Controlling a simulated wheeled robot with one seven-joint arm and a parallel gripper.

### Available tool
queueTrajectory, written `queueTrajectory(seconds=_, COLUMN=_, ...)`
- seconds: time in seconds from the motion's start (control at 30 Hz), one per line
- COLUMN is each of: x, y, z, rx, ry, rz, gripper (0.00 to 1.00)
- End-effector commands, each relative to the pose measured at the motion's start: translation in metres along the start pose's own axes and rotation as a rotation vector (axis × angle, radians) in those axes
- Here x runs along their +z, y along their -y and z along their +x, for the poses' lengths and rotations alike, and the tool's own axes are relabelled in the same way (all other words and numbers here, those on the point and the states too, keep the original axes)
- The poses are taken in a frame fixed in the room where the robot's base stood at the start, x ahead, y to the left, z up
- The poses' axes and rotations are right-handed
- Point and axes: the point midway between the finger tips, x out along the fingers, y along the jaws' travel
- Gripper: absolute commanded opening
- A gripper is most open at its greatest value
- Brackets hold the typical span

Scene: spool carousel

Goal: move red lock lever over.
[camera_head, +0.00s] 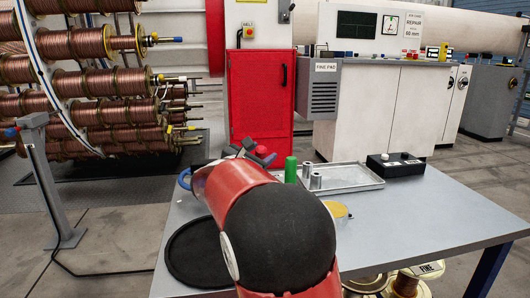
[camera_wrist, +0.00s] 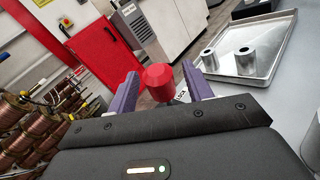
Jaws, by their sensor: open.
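The red lock lever's knob (camera_wrist: 158,82) shows in the wrist view between the two purple fingers of my gripper (camera_wrist: 158,70). The fingers are spread, one on each side of the knob, and I cannot tell whether either touches it. A small white label with dark letters is partly visible just right of the knob. In the head view the red knob (camera_head: 261,151) shows small between the dark fingertips of my gripper (camera_head: 256,152), beyond the table's far side. The lever's shaft and base are hidden behind my arm and gripper.
The grey table (camera_head: 425,215) holds a metal tray (camera_head: 350,180) with grey cylinders (camera_head: 315,181), a green cylinder (camera_head: 291,170), a black box (camera_head: 395,166) and a black round mat (camera_head: 190,258). Copper spools (camera_head: 85,80) stand at left; a red cabinet (camera_head: 258,100) stands behind.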

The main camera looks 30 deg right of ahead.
Motion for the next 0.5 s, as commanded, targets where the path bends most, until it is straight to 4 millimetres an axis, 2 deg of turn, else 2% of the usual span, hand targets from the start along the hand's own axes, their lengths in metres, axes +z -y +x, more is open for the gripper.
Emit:
queueTrajectory(seconds=0.1, x=-0.001, y=0.0, z=0.015, rx=-0.001, ry=0.0, rz=0.001, gripper=0.51)
queueTrajectory(seconds=0.2, x=0.0, y=0.0, z=0.021, rx=-0.002, ry=0.0, rz=0.002, gripper=0.51)
queueTrajectory(seconds=0.5, x=0.0, y=0.0, z=0.023, rx=0.0, ry=-0.001, rz=0.002, gripper=0.49)
